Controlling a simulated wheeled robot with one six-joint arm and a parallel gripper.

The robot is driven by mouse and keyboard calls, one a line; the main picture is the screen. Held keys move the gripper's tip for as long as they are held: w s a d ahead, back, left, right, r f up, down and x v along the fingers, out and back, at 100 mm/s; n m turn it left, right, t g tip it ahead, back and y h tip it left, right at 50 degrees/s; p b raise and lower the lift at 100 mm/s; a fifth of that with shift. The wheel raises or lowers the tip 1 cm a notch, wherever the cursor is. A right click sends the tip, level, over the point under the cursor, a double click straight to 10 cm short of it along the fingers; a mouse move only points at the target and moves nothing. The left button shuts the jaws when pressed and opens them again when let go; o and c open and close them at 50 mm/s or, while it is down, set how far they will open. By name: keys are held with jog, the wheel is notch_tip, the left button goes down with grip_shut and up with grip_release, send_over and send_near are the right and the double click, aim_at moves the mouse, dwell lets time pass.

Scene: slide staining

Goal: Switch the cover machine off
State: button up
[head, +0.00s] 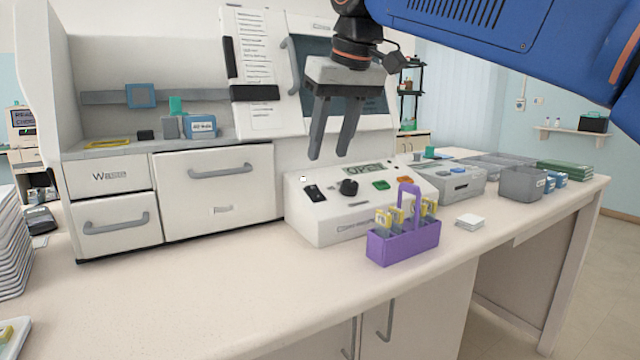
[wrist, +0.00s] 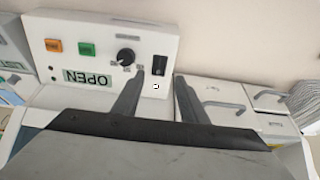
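The cover machine (head: 330,222) is a white box with a sloped control panel in the middle of the bench. Its panel carries a black rocker switch (head: 314,193) at the left, a black knob, a green button, an orange button and a display reading OPEN. In the wrist view the switch (wrist: 159,65) shows upside down beside the knob (wrist: 125,57). My gripper (head: 328,158) is open and empty, pointing down above the panel's left part. In the wrist view, the gap between its fingers (wrist: 155,88) lies near the switch. Fingers and panel look apart.
A purple rack (head: 402,243) with yellow-topped slides stands in front of the machine's right side. A white cabinet with drawers (head: 215,190) stands at the left. A grey device (head: 455,183) is on the right.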

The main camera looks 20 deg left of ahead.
aim_at(318, 195)
jog(key=x, duration=0.9)
jog(key=shift+f, duration=0.25)
jog(key=shift+c, duration=0.3)
